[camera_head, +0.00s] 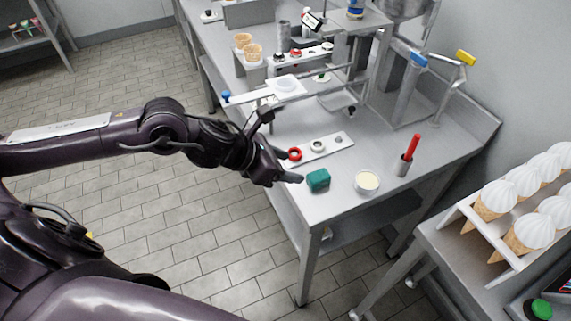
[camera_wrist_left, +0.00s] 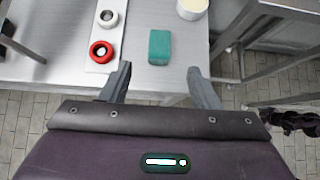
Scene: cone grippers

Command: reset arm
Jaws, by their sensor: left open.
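My left arm comes in from the left in the head view. Its gripper (camera_head: 286,147) is at the left edge of the steel table (camera_head: 330,205), near a green block (camera_head: 318,180). In the left wrist view the gripper (camera_wrist_left: 160,80) is open, with nothing between its two fingers. The green block (camera_wrist_left: 160,47) lies on the table beyond the fingertips, apart from them. My right gripper is not in view.
A white strip (camera_head: 328,148) holds a red ring (camera_head: 295,154) and a white ring (camera_head: 317,146). Cones (camera_head: 495,195) fill a rack at right. Open floor lies left.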

